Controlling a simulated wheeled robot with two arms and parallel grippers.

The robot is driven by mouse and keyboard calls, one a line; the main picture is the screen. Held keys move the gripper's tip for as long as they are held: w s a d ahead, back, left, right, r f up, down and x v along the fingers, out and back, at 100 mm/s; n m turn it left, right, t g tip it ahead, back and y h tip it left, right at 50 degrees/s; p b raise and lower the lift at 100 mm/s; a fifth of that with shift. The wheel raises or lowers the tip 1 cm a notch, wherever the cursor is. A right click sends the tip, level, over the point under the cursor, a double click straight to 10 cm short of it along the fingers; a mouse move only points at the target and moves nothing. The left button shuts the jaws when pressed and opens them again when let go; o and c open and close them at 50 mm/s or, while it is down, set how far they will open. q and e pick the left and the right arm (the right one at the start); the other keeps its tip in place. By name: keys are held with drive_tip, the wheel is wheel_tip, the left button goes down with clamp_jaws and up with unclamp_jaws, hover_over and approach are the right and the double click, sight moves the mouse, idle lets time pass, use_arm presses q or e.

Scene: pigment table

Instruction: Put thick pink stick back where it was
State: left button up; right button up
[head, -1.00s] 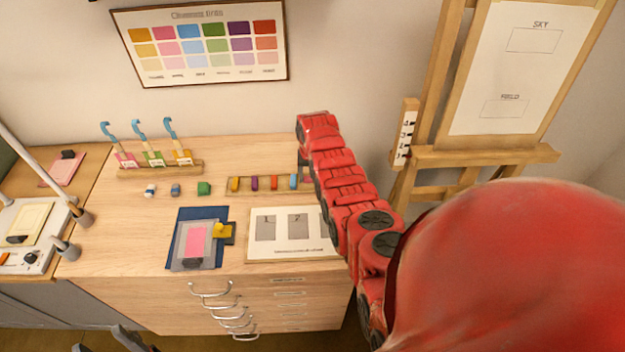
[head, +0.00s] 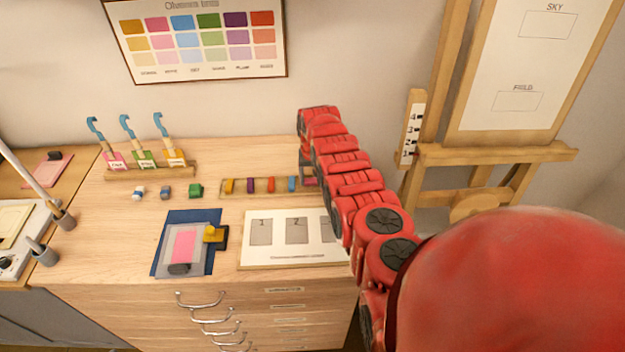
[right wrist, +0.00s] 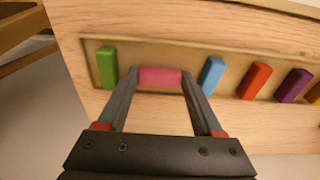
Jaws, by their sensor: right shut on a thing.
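The pink stick (right wrist: 160,77) is held between the two fingertips of my right gripper (right wrist: 160,82) in the right wrist view. It looks short and thick, and its long side runs from finger to finger, unlike the neighbouring sticks. It appears at the shallow wooden tray (right wrist: 135,50), between the green stick (right wrist: 107,67) and the blue stick (right wrist: 211,75). I cannot tell whether it touches the tray floor. In the head view my right gripper (head: 307,172) is at the tray's right end, partly hidden by my arm. My left gripper is not in view.
The tray also holds red (right wrist: 254,80), purple (right wrist: 294,86) and yellow sticks. On the table are a numbered white board (head: 275,256), a blue mat (head: 160,262), several small blocks and a rack of hooked tools (head: 150,170). An easel (head: 490,153) stands right.

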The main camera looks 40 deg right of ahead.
drive_tip(key=shift+f, duration=0.15)
drive_tip(key=o, duration=1.2)
